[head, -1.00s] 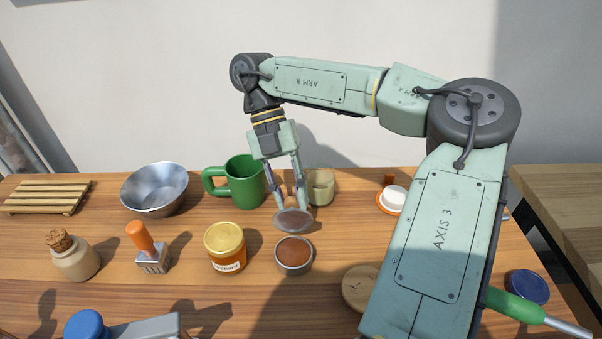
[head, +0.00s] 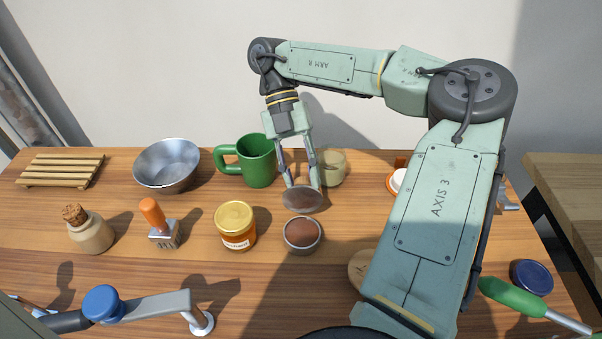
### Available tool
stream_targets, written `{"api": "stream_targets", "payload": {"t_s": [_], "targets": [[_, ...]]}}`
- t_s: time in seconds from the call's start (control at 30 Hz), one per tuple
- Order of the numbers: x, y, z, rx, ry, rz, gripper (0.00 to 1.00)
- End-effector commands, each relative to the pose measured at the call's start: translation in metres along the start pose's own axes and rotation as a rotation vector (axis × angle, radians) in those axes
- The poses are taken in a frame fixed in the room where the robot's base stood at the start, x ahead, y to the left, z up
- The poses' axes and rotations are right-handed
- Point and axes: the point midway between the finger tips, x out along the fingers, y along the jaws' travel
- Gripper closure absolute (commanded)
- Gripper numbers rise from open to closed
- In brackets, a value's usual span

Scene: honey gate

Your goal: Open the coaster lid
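A small round tin (head: 303,238) with brown contents stands uncovered near the middle of the table. A dark greyish round lid (head: 304,199) with a brownish knob is just behind it, apart from its mouth. I cannot tell whether the lid rests on the table or is slightly above it. My gripper (head: 303,187) points down at the lid, with its two fingers apart on either side of the knob. Contact with the knob is too small to make out. A flat wooden disc (head: 358,270) lies to the right, partly hidden by my arm.
A green mug (head: 257,162) and a pale cup (head: 332,168) stand close behind my gripper. A honey jar (head: 235,228) is left of the tin. A blue-knobbed lever (head: 104,303) is at front left.

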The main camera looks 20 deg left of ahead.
Motion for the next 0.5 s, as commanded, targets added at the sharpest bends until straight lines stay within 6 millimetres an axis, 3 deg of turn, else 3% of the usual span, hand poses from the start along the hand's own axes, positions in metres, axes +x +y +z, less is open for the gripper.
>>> {"api": "stream_targets", "payload": {"t_s": [0.17,0.5], "targets": [[-0.0002,0.0000,-0.0004,-0.001,0.000,0.000,0.54],[-0.0035,0.0001,-0.0005,0.000,0.000,-0.001,0.54]]}}
